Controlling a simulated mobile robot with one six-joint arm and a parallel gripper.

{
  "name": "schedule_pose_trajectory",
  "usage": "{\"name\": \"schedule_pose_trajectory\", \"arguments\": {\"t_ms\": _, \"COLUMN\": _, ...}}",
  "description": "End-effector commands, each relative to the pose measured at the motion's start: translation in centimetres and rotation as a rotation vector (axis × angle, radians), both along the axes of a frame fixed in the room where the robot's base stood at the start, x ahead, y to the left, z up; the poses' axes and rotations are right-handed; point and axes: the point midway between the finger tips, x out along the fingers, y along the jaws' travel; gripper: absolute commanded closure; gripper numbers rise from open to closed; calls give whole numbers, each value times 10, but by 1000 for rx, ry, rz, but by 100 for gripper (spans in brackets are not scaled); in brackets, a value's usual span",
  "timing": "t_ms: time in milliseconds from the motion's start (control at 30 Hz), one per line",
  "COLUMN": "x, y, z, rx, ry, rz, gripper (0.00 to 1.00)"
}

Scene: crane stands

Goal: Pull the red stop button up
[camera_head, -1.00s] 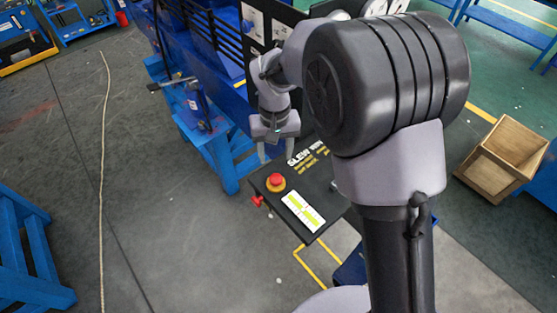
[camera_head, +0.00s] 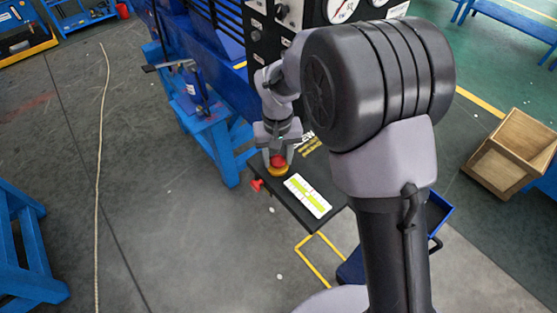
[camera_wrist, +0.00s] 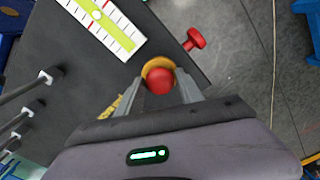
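The red stop button (camera_head: 278,161) sits on a yellow round base at the left corner of the black control panel (camera_head: 322,221). My gripper (camera_head: 278,164) points down over it, with one finger on each side of the red knob. In the wrist view the red knob (camera_wrist: 160,81) lies between the two fingers (camera_wrist: 159,88), which are spread apart. A narrow gap seems to show between each finger and the knob, so the gripper looks open around it. Whether the fingertips touch the yellow base cannot be told.
A second red knob (camera_wrist: 194,39) sticks out from the panel's edge beside the button. A white and green label (camera_head: 307,195) lies on the panel. Several levers (camera_wrist: 33,82) stand on the panel's other side. Gauges (camera_head: 342,9) rise behind. A wooden crate (camera_head: 510,155) stands on the floor at right.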

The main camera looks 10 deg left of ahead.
Motion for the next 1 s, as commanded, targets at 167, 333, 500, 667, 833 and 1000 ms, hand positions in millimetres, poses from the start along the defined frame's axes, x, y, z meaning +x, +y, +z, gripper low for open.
{"name": "schedule_pose_trajectory", "arguments": {"t_ms": 167, "x": 0, "y": 0, "z": 0, "rx": 0, "ry": 0, "rz": 0, "gripper": 94}}
{"name": "schedule_pose_trajectory", "arguments": {"t_ms": 333, "x": 0, "y": 0, "z": 2, "rx": 0, "ry": 0, "rz": 0, "gripper": 95}}
{"name": "schedule_pose_trajectory", "arguments": {"t_ms": 500, "x": 0, "y": 0, "z": 7, "rx": 0, "ry": -1, "rz": 0, "gripper": 95}}
{"name": "schedule_pose_trajectory", "arguments": {"t_ms": 667, "x": 0, "y": 0, "z": 12, "rx": 0, "ry": -1, "rz": 0, "gripper": 95}}
{"name": "schedule_pose_trajectory", "arguments": {"t_ms": 833, "x": 0, "y": 0, "z": 13, "rx": 0, "ry": -1, "rz": 0, "gripper": 49}}
{"name": "schedule_pose_trajectory", "arguments": {"t_ms": 1000, "x": 0, "y": 0, "z": 13, "rx": 0, "ry": 0, "rz": 0, "gripper": 42}}
